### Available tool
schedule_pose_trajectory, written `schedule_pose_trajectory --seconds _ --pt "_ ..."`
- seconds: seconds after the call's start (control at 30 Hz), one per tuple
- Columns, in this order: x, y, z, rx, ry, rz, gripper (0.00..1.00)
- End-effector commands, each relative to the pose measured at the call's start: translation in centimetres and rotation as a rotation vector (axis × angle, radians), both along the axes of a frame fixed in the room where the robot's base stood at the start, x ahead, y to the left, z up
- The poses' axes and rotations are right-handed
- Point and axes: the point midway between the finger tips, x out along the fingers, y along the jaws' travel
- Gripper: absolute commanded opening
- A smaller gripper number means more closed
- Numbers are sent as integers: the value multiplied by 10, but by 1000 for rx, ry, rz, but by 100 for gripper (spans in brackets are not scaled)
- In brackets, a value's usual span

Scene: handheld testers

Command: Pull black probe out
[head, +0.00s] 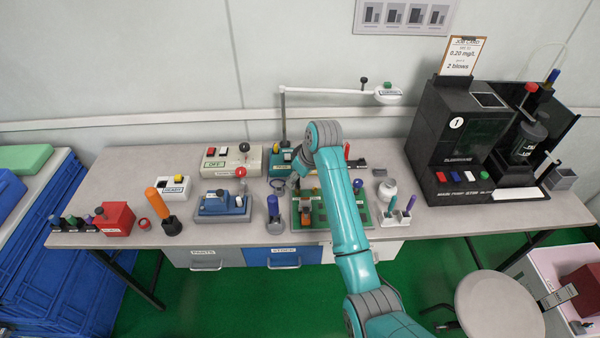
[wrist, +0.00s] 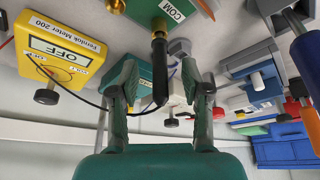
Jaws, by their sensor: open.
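The black probe (wrist: 160,75) stands out from a green box (wrist: 147,8) labelled COM in the wrist view. Its gold-coloured end (wrist: 158,28) meets the box beside the label. A thin black lead runs from the probe's near end towards the yellow meter (wrist: 57,55), which shows OFF. My gripper (wrist: 158,67) is open, with one finger on each side of the probe and gaps visible on both sides. In the head view my arm reaches down over the middle of the bench, and the probe is too small or hidden to make out.
In the head view a green board (head: 340,219) lies near the bench's front edge under my arm. A grey and blue device (head: 222,204) and a cream box (head: 231,160) stand to its left. A black machine (head: 455,135) fills the right.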

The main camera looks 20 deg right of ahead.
Motion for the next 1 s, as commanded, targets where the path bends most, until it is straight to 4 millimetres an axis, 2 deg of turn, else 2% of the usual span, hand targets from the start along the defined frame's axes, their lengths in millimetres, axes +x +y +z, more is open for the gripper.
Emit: schedule_pose_trajectory --seconds 0.27,0.37,0.47,0.5,0.57,0.6,0.67,1.0 --pt "1 0 -1 0 0 0 47" --pt "1 0 -1 0 0 0 27" --pt "0 0 -1 0 0 0 2" --pt "0 1 -1 0 0 0 0" --pt "0 0 -1 0 0 0 0" --pt "0 0 -1 0 0 0 14" --pt "0 0 -1 0 0 0 0" --pt "1 0 0 0 -1 0 0"
